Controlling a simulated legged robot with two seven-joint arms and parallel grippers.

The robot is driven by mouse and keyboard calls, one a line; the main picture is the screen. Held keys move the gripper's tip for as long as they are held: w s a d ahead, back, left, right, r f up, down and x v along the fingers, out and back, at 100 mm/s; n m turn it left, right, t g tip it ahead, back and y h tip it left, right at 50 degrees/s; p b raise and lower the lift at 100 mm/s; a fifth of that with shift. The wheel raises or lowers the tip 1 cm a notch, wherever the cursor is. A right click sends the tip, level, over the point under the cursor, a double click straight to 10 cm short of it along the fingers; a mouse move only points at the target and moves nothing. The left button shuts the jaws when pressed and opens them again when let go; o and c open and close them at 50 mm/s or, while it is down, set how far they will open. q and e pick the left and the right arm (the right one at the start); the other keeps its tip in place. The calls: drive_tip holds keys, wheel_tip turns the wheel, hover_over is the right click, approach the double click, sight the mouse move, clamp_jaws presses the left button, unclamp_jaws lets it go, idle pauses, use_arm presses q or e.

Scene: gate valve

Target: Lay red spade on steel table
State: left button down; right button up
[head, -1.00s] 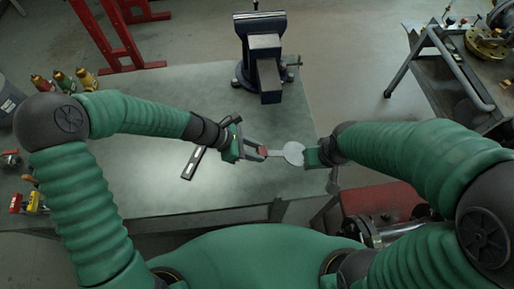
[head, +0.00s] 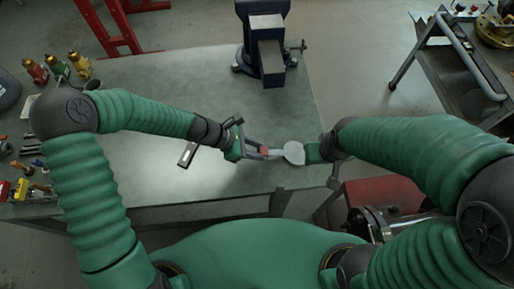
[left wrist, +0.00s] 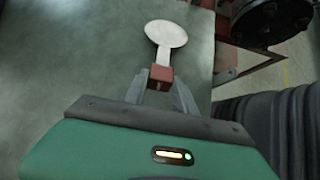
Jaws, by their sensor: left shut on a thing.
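The red spade has a flat pale round disc (head: 294,152) on a short stem with a red block at its other end. My left gripper (head: 265,152) is shut on the red block, which shows between the fingers in the left wrist view (left wrist: 158,78). The disc sticks out past the fingertips there. The spade is held over the front right part of the steel table (head: 150,130), whose grey-green top looks flat. My right gripper (head: 313,153) is close to the disc's right edge. Its fingers are not clearly visible, and I cannot tell whether it touches the disc.
A blue vise (head: 263,45) stands at the table's back right. A dark level (head: 188,155) lies left of my left gripper. Several coloured valves (head: 58,67) and small tools are at the far left. The table's middle is bare. Red equipment (head: 370,195) stands beyond the front right corner.

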use_arm(q)
drive_tip(key=c, duration=0.9)
unclamp_jaws()
drive_tip(key=p+v, duration=0.1)
drive_tip(key=v, duration=1.5)
drive_tip(key=shift+w+a+r, duration=0.1)
drive_tip(key=shift+a+r, duration=0.15)
drive_tip(key=shift+r, duration=0.1)
